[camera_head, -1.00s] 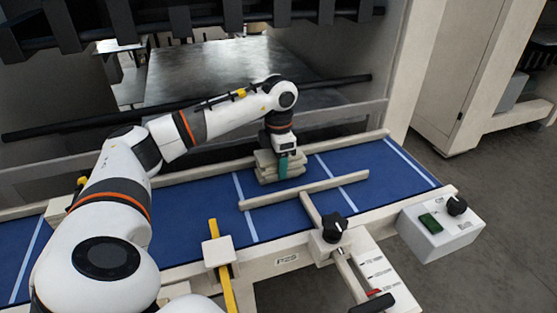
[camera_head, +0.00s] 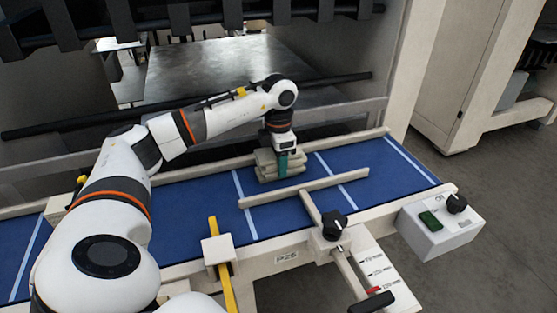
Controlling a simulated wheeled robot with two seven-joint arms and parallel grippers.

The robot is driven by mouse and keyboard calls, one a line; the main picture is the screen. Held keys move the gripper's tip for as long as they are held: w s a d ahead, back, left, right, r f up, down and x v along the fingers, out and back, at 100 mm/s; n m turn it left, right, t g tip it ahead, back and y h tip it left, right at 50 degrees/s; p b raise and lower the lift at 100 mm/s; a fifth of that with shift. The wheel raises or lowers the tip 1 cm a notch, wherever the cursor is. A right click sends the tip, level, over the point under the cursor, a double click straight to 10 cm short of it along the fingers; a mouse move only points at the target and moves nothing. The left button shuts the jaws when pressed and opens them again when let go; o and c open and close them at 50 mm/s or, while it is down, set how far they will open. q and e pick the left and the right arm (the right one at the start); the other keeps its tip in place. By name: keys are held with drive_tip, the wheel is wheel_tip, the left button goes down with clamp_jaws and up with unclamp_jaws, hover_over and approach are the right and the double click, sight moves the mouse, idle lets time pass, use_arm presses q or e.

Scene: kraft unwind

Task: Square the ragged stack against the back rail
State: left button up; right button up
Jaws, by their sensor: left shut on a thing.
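The ragged stack (camera_head: 266,166) is a small pile of grey-beige flat pieces on the blue belt (camera_head: 200,200), with its layers unevenly offset. It sits close in front of the back rail (camera_head: 345,144), a beige bar along the belt's far edge; the arm hides whether they touch. My left gripper (camera_head: 283,165) comes down over the stack from above, shut on it, with a teal finger on the stack's near right side. My right gripper is not in view.
A beige front fence (camera_head: 305,188) lies across the belt, joined to a slide with a black knob (camera_head: 334,226). A control box (camera_head: 440,228) with a green button stands at the right. A yellow bar (camera_head: 220,262) stands at the front. The belt right of the stack is clear.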

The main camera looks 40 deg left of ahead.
use_arm(q)
drive_tip(key=o, duration=1.1)
drive_tip(key=shift+c, duration=0.2)
wheel_tip(320, 180, up, 12)
